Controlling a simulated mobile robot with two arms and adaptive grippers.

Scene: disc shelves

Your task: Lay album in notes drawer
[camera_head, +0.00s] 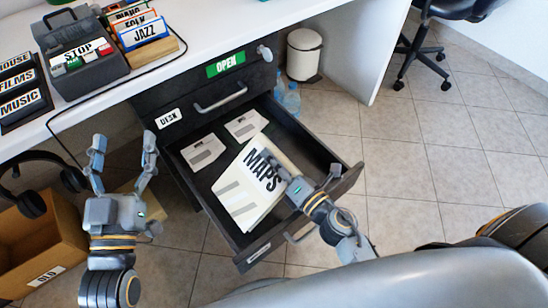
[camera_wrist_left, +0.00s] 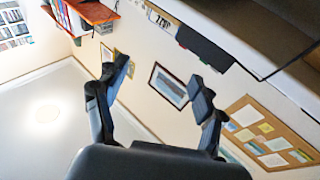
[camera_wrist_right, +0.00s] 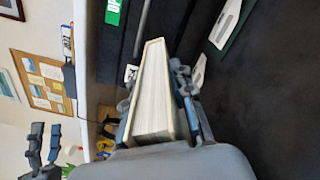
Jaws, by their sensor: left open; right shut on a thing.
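The album, a thick cream-coloured volume marked MAPS (camera_head: 240,195), is inside the outline of the open lower drawer (camera_head: 345,178). I cannot tell whether it touches the drawer floor. My right gripper (camera_head: 290,183) is shut on the album's right edge. In the right wrist view the album (camera_wrist_right: 155,95) shows its page edges between the fingers. The drawer's front label is too small to read. My left gripper (camera_head: 123,155) is open and empty, left of the drawer; in the left wrist view its fingers (camera_wrist_left: 155,90) are spread apart with nothing between them.
Two pale labelled items (camera_head: 203,153) lie at the back of the drawer. A shut drawer marked DESK (camera_head: 218,95) is above it. A cardboard box marked OLD (camera_head: 40,245) stands at lower left. A white bin (camera_head: 304,55) and bottles stand behind the drawer.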

